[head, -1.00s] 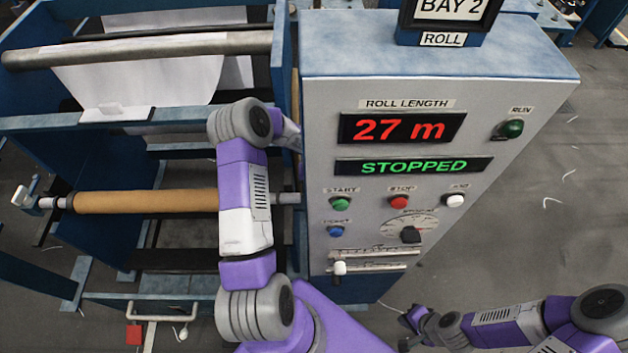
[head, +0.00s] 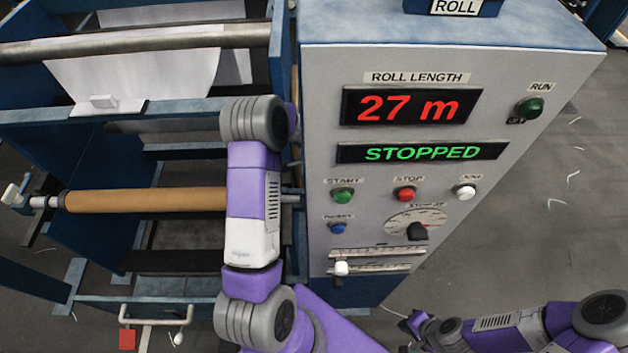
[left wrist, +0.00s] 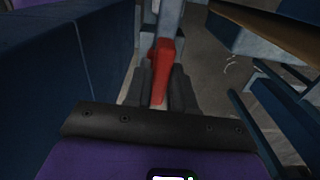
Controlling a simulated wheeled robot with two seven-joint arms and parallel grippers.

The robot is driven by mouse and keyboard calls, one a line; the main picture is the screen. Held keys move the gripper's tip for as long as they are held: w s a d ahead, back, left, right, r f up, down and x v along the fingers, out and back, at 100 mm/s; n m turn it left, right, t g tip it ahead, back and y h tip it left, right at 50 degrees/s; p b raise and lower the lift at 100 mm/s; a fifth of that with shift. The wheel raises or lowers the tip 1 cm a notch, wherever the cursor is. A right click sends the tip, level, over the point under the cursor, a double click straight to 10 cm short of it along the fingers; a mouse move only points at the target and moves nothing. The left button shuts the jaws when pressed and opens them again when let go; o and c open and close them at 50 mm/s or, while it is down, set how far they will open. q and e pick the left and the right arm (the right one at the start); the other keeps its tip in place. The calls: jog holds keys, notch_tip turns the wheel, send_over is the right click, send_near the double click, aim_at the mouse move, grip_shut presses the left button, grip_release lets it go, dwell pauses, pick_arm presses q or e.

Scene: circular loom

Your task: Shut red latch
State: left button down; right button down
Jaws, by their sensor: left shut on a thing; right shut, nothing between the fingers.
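The red latch (left wrist: 161,62) shows in the left wrist view as a narrow red bar on a blue-grey post. My left gripper (left wrist: 160,90) has its dark fingers on both sides of the latch's near end and is shut on it. In the head view my left arm reaches up beside the control cabinet, and its gripper and the latch are hidden behind the arm and cabinet. My right gripper (head: 408,325) is low in the head view, right of the cabinet, small and dark; it is shut and empty.
The grey control cabinet (head: 325,150) stands right of my left arm, its display reading 27 m and STOPPED. A brown roll (head: 150,200) on a shaft and blue frame beams lie to the left. Open grey floor (head: 560,230) is at the right.

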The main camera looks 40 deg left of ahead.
pick_arm(q)
jog(key=c, duration=1)
grip_release()
jog(key=shift+n, duration=0.3)
jog(key=shift+c, duration=0.2)
jog(key=shift+r, duration=0.1)
notch_tip(320, 180, up, 7)
jog(key=p, duration=0.5)
